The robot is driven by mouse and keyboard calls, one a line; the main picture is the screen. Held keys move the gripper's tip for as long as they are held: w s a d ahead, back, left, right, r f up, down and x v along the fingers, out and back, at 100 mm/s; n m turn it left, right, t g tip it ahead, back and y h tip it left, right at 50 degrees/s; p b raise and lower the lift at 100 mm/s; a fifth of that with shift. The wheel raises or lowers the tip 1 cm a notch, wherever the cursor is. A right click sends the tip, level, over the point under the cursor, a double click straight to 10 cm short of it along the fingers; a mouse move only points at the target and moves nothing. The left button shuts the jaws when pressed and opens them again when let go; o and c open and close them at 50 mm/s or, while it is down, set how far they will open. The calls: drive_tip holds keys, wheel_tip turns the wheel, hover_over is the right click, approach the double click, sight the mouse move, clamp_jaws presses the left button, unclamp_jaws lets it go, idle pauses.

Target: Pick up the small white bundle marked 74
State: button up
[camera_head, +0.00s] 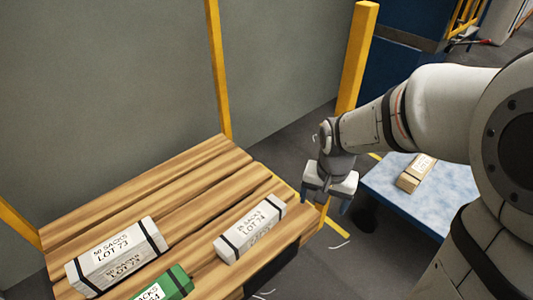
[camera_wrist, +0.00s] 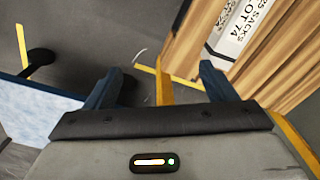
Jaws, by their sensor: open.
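The small white bundle marked LOT 74 (camera_head: 250,230) lies on the wooden slatted platform (camera_head: 150,195), near its right end, with dark straps around it. It also shows in part at the top right of the wrist view (camera_wrist: 235,27), cut off by the frame edge. My gripper (camera_head: 325,202) points down, to the right of the bundle and past the platform's edge. In the wrist view its two blue fingers (camera_wrist: 160,85) are apart, with only floor and a yellow edge seen between them. It is open and empty.
A larger white bundle marked LOT 73 (camera_head: 115,258) and a green bundle (camera_head: 165,287) lie on the platform to the left. Yellow posts (camera_head: 218,70) rise at the platform's corners. A blue-topped table (camera_head: 380,183) with a brown bundle (camera_head: 415,173) stands at right.

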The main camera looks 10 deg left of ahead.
drive_tip(key=shift+o, duration=1.2)
drive_tip(key=w+a+f+m+p, duration=0.1)
drive_tip(key=w+a+f, duration=0.2)
drive_tip(key=a, duration=0.3)
drive_tip(key=shift+w+a+f+m, duration=0.2)
drive_tip(key=shift+a+f+m, duration=0.1)
drive_tip(key=shift+a, duration=0.05)
drive_tip(key=m+p, duration=0.3)
hover_over(252, 222)
drive_tip(key=shift+g, duration=0.3)
wheel_tip(252, 222, down, 10)
drive_tip(key=shift+w+a+f, duration=0.1)
drive_tip(key=shift+f, duration=0.15)
wheel_tip(252, 222, down, 3)
drive_tip(key=shift+a+b, duration=0.1)
drive_tip(key=shift+b, duration=0.55)
wheel_tip(252, 222, down, 5)
drive_tip(key=b, duration=0.3)
drive_tip(key=shift+f, duration=0.15)
drive_tip(key=shift+c, duration=0.5)
drive_tip(key=c, duration=1.3)
